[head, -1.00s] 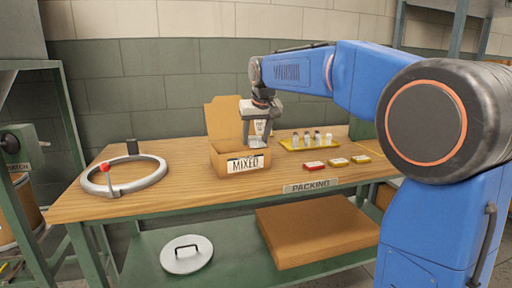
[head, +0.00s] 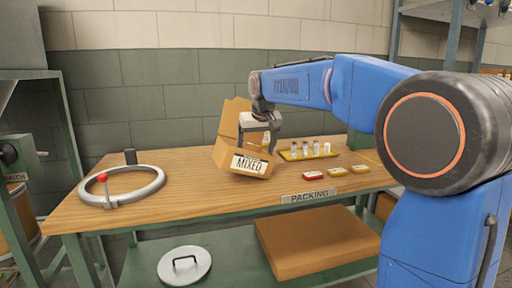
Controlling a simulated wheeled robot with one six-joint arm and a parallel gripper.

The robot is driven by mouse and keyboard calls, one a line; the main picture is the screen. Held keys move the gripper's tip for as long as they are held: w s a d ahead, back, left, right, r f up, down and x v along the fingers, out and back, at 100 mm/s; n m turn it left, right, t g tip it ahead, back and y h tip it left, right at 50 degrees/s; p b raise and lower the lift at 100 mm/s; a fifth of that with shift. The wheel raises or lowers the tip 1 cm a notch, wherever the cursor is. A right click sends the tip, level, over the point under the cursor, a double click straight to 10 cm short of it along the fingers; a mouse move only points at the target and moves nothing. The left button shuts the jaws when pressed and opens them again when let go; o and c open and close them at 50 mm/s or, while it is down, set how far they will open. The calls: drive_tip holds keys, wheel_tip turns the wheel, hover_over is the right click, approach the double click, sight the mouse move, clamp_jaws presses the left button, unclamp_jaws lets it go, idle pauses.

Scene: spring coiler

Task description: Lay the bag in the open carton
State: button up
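The open brown carton (head: 229,160), labelled MIXED, is on the packing table. It is tilted, its right side lower and its left side raised, with a tall flap up at the back. My gripper (head: 258,142) points down at the carton's upper right, with its fingers apart. It overlaps the carton in the picture; whether it touches it, I cannot tell. A small tan and white patch shows between the fingers, but I cannot tell whether it is the bag or part of the carton. No bag can be made out clearly.
A yellow tray (head: 292,157) with several small vials stands right of the carton. A grey ring (head: 150,190) with a red knob lies at the left. The table between ring and carton is clear.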

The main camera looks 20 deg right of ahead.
drive_tip(key=shift+g, duration=0.5)
drive_tip(key=f, duration=0.4)
drive_tip(key=shift+s+a+f, duration=0.3)
drive_tip(key=shift+s+a, duration=0.05)
drive_tip(key=shift+a, duration=0.05)
drive_tip(key=shift+r, duration=0.2)
drive_tip(key=v, duration=1.1)
drive_tip(key=shift+w+r, duration=0.25)
drive_tip(key=shift+r, duration=0.1)
drive_tip(key=shift+s+r, duration=0.15)
drive_tip(key=shift+r, duration=0.25)
drive_tip(key=s+d+f, duration=0.2)
drive_tip(key=s+f, duration=0.7)
drive_tip(key=s, duration=0.4)
drive_tip(key=s+d+f, duration=0.1)
drive_tip(key=s+f, duration=0.9)
drive_tip(key=s, duration=0.3)
drive_tip(key=s+d+f, duration=0.2)
drive_tip(key=s+f, duration=0.7)
drive_tip(key=s, duration=0.3)
drive_tip(key=shift+s+d+f, duration=0.25)
drive_tip(key=shift+s+d, duration=0.05)
drive_tip(key=shift+s, duration=0.1)
